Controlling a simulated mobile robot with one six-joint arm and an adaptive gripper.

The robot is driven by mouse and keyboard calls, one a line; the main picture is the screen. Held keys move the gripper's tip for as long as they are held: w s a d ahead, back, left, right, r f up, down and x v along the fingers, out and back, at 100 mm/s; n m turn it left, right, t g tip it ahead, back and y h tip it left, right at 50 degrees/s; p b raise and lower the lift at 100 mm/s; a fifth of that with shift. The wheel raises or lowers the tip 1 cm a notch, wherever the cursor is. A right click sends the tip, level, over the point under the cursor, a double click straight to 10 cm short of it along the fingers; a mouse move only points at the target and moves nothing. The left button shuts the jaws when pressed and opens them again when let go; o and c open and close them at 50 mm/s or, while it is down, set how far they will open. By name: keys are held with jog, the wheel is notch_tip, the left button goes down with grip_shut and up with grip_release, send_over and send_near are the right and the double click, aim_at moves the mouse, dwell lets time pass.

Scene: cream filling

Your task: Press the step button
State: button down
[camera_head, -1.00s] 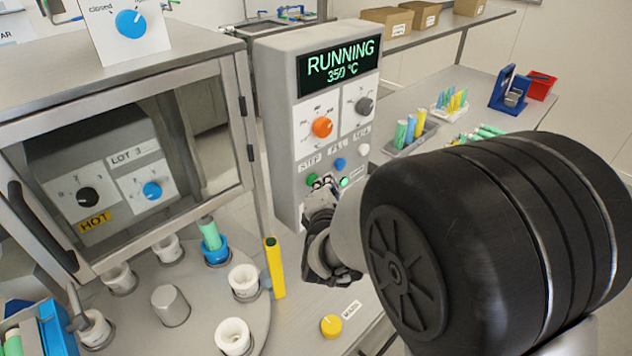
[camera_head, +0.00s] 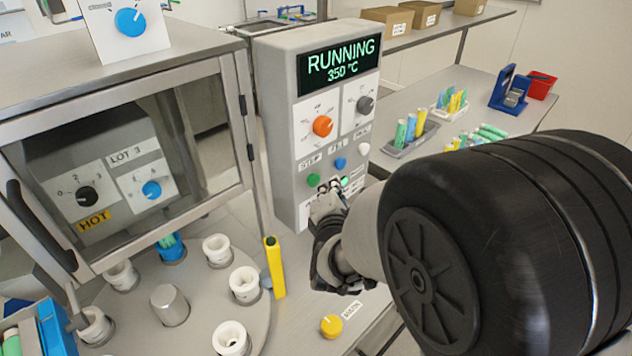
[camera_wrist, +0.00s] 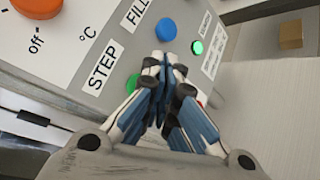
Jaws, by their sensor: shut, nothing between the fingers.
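The green STEP button (camera_head: 313,180) is at the lower left of the grey control panel (camera_head: 283,150), under its STEP label. In the wrist view the STEP button (camera_wrist: 132,82) is partly hidden behind a finger. My gripper (camera_head: 328,200) is shut and empty, just below and right of the button in the head view. In the wrist view the gripper's fingertips (camera_wrist: 162,60) meet between the green button and the blue FILL button (camera_wrist: 166,29). They appear apart from the STEP button, but the exact gap is unclear.
The panel display (camera_head: 338,66) reads RUNNING 350 °C. A lit green lamp (camera_wrist: 197,47) is right of the fingers. A turntable (camera_head: 195,305) with several white cups and a blue holder (camera_head: 171,250) stands below left. A yellow post (camera_head: 274,267) stands beside it.

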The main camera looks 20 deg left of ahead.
jog(key=d, duration=0.1)
jog(key=s+d, duration=0.1)
jog(key=d, duration=0.1)
jog(key=s+d+b, duration=0.1)
jog(key=shift+d, duration=0.3)
dwell(0.6)
